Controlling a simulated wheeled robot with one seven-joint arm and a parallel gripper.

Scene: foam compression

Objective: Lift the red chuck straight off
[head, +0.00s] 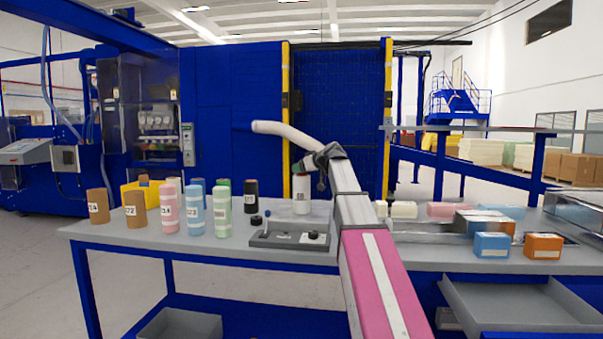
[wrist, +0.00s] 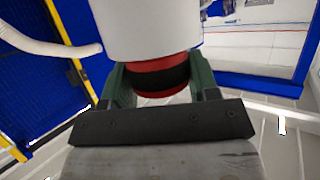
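In the wrist view the red chuck (wrist: 160,88) is a round red piece with a black band. It sits at the end of a large white cylinder (wrist: 145,28). The two dark green fingers of my gripper (wrist: 157,80) lie on either side of the chuck and appear to touch it. In the head view my gripper (head: 303,171) is at the top of the white cylinder (head: 301,196), which stands upright near the back of the table. The chuck cannot be made out there. Whether anything is raised cannot be told.
A grey fixture plate (head: 290,239) with black knobs lies in front on the grey table (head: 200,240). Several foam cylinders stand left, including a pink one (head: 169,209) and a black one (head: 251,197). Foam blocks, including an orange one (head: 543,246), lie right. A white tube (head: 285,132) shows behind.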

